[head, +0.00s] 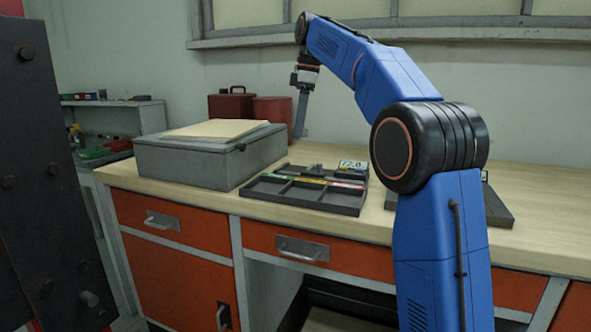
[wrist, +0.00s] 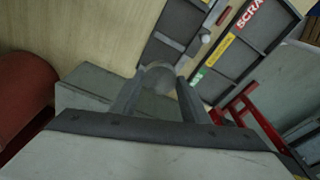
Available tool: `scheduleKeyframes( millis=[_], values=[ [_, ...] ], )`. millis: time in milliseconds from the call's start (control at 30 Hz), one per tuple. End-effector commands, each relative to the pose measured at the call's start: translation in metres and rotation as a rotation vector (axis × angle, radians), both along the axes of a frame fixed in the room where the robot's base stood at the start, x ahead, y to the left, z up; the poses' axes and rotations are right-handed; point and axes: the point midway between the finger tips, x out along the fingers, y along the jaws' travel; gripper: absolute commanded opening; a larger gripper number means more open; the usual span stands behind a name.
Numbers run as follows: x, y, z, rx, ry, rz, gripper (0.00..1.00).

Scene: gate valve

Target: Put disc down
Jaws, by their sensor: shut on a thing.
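My gripper (head: 299,132) hangs fingers-down above the back of the bench, between the grey box and the divided tray. In the wrist view its two fingers (wrist: 158,90) are shut on a round grey disc (wrist: 158,76), held at the fingertips. I cannot make out the disc in the head view. The dark divided tray (head: 262,193) lies on the bench in front and to the right of my gripper. It has green, yellow and red labels; in the wrist view the tray (wrist: 240,62) is beyond the fingertips, and the red label reads "SCRA".
A grey box (head: 190,163) with a pale sheet on top stands left of the tray. Red containers (head: 272,110) stand behind it. A small pale piece (wrist: 205,36) is at the tray. A dark flat item (head: 497,208) lies right, partly behind my arm. Bare bench lies around the tray.

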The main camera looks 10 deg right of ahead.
Motion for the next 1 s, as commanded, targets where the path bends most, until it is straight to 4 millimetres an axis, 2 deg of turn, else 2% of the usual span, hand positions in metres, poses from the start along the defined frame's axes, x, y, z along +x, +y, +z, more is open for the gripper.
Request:
scheduleKeyframes(
  millis=[167, 433, 667, 900, 1000],
  values=[
    [0.001, 0.005, -0.008, -0.001, 0.001, 0.052, 0.08],
    [0.001, 0.004, -0.049, 0.0, 0.0, 0.052, 0.08],
    [0.001, 0.004, -0.067, 0.0, -0.001, 0.05, 0.08],
    [0.001, 0.004, -0.096, -0.001, 0.0, 0.049, 0.08],
    [0.001, 0.004, -0.1, -0.001, -0.002, 0.049, 0.08]
  ],
)
